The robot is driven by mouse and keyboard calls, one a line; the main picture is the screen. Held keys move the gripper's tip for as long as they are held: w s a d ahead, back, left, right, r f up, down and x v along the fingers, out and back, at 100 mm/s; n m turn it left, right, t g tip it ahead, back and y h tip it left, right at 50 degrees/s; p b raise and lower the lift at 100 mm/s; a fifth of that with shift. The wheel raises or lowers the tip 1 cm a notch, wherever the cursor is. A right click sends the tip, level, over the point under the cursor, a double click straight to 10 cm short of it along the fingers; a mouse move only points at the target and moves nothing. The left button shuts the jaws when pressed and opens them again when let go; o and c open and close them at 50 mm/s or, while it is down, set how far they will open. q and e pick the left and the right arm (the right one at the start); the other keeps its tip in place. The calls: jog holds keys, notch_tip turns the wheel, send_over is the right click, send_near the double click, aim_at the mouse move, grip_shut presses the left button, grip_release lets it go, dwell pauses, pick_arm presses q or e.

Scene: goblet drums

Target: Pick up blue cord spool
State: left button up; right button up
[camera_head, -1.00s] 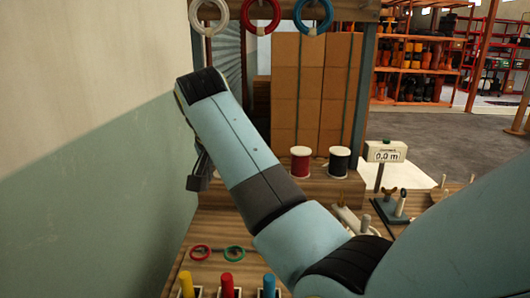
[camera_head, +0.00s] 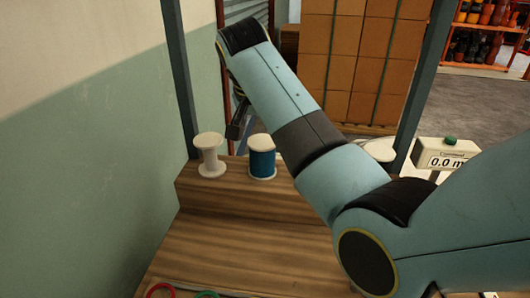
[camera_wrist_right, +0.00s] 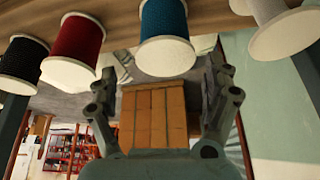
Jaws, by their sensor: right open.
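The blue cord spool (camera_head: 262,160) stands upright on the raised wooden shelf, right of an empty white spool (camera_head: 209,157). My right arm reaches across the head view, with its gripper (camera_head: 238,122) above and between these two spools. In the right wrist view the gripper (camera_wrist_right: 166,80) is open, with nothing between its fingers. The blue cord spool (camera_wrist_right: 164,22) shows there at the top, apart from the fingers. My left gripper is not in view.
In the right wrist view a red spool (camera_wrist_right: 77,42) and a black spool (camera_wrist_right: 22,60) stand in the row beside the blue one. Stacked boxes (camera_head: 345,60) stand behind. A counter reading 0.0 m (camera_head: 446,155) is at right.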

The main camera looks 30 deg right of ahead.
aim_at(265, 141)
jog(key=x, duration=0.8)
jog(key=shift+w+a, duration=0.1)
jog(key=shift+a, duration=0.25)
jog(key=c, duration=1.3)
